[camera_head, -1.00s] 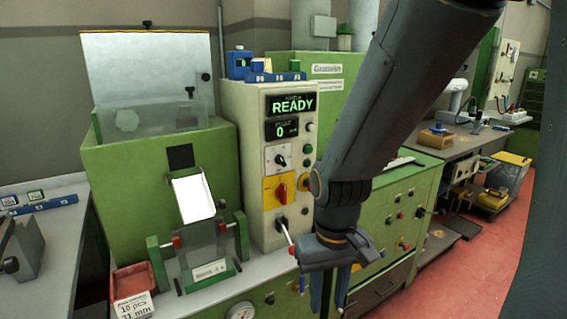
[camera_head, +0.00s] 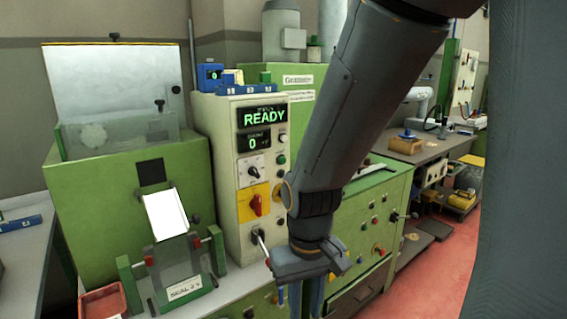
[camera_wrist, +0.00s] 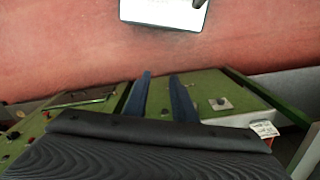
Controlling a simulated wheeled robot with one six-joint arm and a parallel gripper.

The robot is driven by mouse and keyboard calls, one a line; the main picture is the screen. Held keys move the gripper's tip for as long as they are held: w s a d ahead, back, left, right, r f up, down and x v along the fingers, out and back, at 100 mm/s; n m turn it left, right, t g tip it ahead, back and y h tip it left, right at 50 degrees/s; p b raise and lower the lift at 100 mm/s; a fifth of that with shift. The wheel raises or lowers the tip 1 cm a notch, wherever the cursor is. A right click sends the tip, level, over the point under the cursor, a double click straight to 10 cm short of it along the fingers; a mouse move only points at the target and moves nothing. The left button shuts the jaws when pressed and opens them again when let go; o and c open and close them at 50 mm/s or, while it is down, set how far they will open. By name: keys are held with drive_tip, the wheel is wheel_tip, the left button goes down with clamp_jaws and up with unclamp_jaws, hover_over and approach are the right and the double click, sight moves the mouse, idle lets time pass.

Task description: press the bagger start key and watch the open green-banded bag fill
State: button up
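The control column (camera_head: 222,150) of the green bagger (camera_head: 110,215) carries a lit READY display (camera_head: 264,116) and a second display (camera_head: 254,142) reading 0. A small green button (camera_head: 281,159) shows at its right side; I cannot read which key is the start key. A bright white chute (camera_head: 166,214) slopes down to a grey plate in a green clamp frame (camera_head: 185,288). I cannot make out a green-banded bag. My gripper (camera_head: 305,298) points down at the column's lower right, apart from the buttons. In the wrist view its two blue fingers (camera_wrist: 161,82) are apart and empty.
A red bin (camera_head: 103,301) stands at the lower left. A green cabinet (camera_head: 385,190) is behind my arm. Red floor (camera_head: 440,275) lies open at the right.

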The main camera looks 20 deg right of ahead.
clamp_jaws()
idle(1.5)
